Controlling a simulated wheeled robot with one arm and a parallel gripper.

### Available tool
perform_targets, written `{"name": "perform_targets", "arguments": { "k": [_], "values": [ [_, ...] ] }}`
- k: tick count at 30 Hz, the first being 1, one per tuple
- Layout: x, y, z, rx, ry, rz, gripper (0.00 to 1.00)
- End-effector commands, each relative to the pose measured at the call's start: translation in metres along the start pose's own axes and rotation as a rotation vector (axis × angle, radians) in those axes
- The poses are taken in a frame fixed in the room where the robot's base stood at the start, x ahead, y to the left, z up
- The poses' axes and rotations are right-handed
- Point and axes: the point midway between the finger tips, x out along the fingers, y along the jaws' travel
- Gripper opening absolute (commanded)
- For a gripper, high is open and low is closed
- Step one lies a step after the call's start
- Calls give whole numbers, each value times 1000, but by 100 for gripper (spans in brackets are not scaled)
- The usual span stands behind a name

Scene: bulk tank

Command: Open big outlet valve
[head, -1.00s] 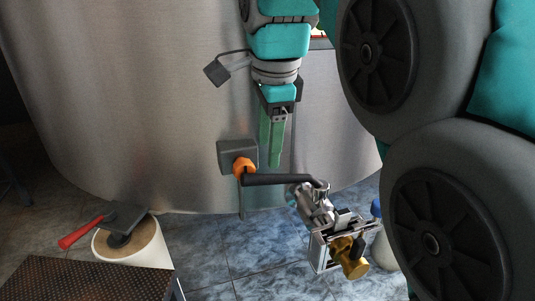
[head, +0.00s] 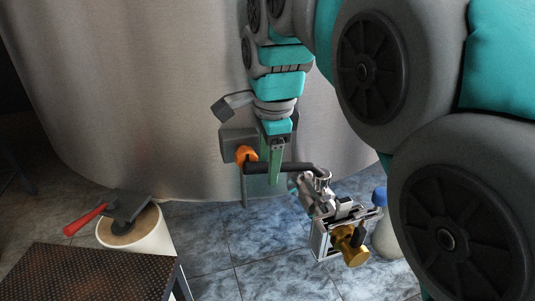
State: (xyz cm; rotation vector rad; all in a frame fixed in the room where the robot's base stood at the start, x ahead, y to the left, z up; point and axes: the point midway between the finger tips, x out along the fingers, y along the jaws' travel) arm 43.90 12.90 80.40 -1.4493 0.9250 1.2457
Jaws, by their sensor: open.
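The big outlet valve (head: 320,195) is a shiny metal body low in front of the steel tank, at the lower middle of the head view. Its long black lever handle (head: 300,168) runs left from the valve top, with an orange piece (head: 246,155) at its left end. My gripper (head: 275,180) points down at the handle's left part, just right of the orange piece. Its green fingers overlap the handle in the picture; I cannot tell whether they touch it. The gripper is open, with nothing seen held.
The steel tank wall (head: 120,100) fills the back. A brass fitting (head: 352,248) in a metal frame hangs below the valve. Tiled floor lies between.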

Motion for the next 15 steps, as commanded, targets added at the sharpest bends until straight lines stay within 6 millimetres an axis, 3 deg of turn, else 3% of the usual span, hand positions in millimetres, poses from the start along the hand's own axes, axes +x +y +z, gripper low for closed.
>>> {"name": "perform_targets", "arguments": {
  "k": [2,15],
  "values": [
    [0,0,0,0,0,0,62],
    [0,0,0,0,0,1,14]
  ]
}}
